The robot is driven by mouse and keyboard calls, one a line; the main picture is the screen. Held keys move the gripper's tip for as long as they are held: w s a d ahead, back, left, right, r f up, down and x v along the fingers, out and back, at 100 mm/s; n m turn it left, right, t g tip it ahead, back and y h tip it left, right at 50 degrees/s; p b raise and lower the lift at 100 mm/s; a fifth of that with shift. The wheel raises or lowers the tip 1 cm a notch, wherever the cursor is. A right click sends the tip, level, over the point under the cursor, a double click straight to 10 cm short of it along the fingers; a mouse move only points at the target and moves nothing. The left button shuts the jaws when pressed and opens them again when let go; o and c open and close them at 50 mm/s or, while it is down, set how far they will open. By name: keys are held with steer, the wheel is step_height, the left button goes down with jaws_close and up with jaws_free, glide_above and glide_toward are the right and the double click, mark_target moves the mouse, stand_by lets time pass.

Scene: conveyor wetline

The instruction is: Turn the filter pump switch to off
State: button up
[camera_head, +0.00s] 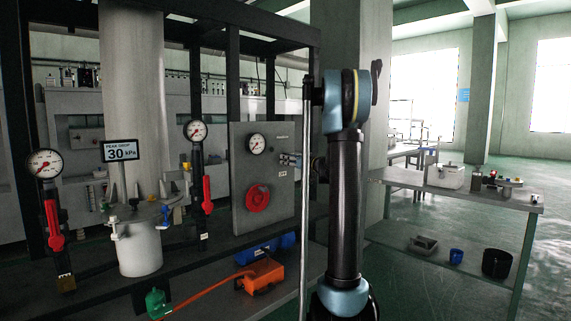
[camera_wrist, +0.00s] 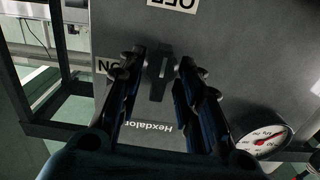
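The switch (camera_wrist: 159,76) is a dark lever on a grey panel (camera_wrist: 250,50), seen upside down in the wrist view. An OFF label (camera_wrist: 172,3) is above it in the picture and an ON label (camera_wrist: 107,67) is to its left. The lever lies roughly upright in the picture, its long axis toward the OFF label. My gripper (camera_wrist: 160,62) is open, with one finger on each side of the switch; contact is not clear. In the head view my gripper (camera_head: 290,160) is at the right edge of the panel (camera_head: 240,205), hiding the switch.
The panel carries a gauge (camera_head: 256,144) and a red round handle (camera_head: 257,198). Red-handled valves (camera_head: 207,195) and a PEAK DROP sign (camera_head: 121,151) stand left. An orange box (camera_head: 263,274) lies below. A side table (camera_head: 450,189) with loose items stands right.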

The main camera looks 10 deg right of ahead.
steer(key=v, duration=0.6)
steer(key=shift+s+d, duration=0.2)
steer(key=shift+s+a, duration=0.1)
steer(key=s+a+f+g+h, duration=0.1)
steer(key=s+a+f+g, duration=0.25)
steer(key=s, duration=0.45)
steer(key=s+a+f+m+g+h, duration=0.15)
steer(key=s+a+f, duration=0.25)
steer(key=s, duration=0.4)
steer(key=s+a+f+g, duration=0.3)
steer(key=s+a, duration=0.1)
steer(key=s, duration=0.5)
steer(key=s+d+f+m+g+h, duration=0.1)
steer(key=s+d+f+h, duration=0.1)
steer(key=s+f, duration=0.4)
steer(key=s+d+f+m+g+h, duration=0.2)
steer(key=s+f, duration=0.4)
steer(key=s, duration=0.6)
steer(key=s+d+f+m+g+h, duration=0.1)
steer(key=s+d+f+m+h, duration=0.1)
steer(key=s+d+f+h, duration=0.2)
steer(key=shift+s+d+f, duration=0.5)
steer(key=shift+s+f, duration=1.05)
steer(key=shift+s, duration=1.4)
